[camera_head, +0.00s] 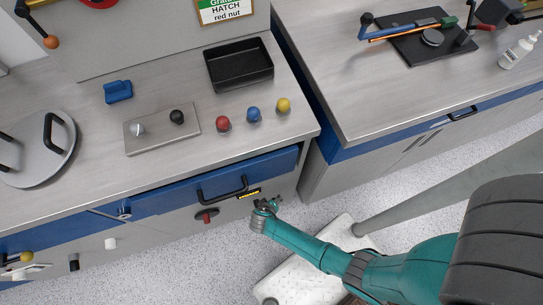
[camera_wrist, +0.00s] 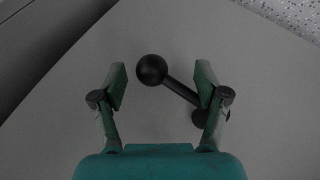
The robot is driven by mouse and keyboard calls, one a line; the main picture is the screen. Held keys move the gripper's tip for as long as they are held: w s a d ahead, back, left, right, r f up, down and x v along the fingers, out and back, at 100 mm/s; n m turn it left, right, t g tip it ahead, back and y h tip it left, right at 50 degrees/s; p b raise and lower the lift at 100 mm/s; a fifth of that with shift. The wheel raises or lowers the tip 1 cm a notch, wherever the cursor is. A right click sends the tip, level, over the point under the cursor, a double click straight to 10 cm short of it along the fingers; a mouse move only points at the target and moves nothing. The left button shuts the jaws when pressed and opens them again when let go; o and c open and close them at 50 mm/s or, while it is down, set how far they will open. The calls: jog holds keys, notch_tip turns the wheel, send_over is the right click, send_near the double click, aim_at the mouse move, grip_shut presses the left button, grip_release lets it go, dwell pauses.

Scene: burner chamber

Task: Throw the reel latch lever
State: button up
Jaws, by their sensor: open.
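A black lever (camera_wrist: 180,92) with a ball knob (camera_wrist: 152,70) shows in the wrist view, on a plain grey panel. Its rod slants down right from the knob to a round pivot that is partly behind the right finger. My gripper (camera_wrist: 160,82) is open, with the knob between its two green fingers, nearer the left one. I see a gap on the knob's left; the rod passes at the right finger, and I cannot tell if they touch. In the head view my gripper (camera_head: 267,206) is at the cabinet front below the bench, and the lever is not clear there.
A blue drawer (camera_head: 160,199) with a black handle (camera_head: 222,190) is just left of my gripper, with a red-handled part (camera_head: 207,216) below it. On the bench are a black tray (camera_head: 240,64), coloured knobs and a metal plate (camera_head: 150,130). Speckled floor lies below.

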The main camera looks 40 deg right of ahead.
jog(key=v, duration=1.2)
jog(key=shift+s, duration=0.1)
jog(key=s+d+r+n+t+y, duration=0.1)
jog(key=s+d+r+t+y, duration=0.35)
jog(key=s+r, duration=0.45)
jog(key=s+r+t, duration=0.3)
jog(key=s+r, duration=0.1)
jog(key=r, duration=1.1)
jog(key=s+r+t, duration=0.4)
jog(key=r, duration=1.2)
jog(key=shift+d+m, duration=0.3)
jog(key=shift+d, duration=0.05)
jog(key=shift+r+y, duration=0.1)
jog(key=shift+y, duration=0.15)
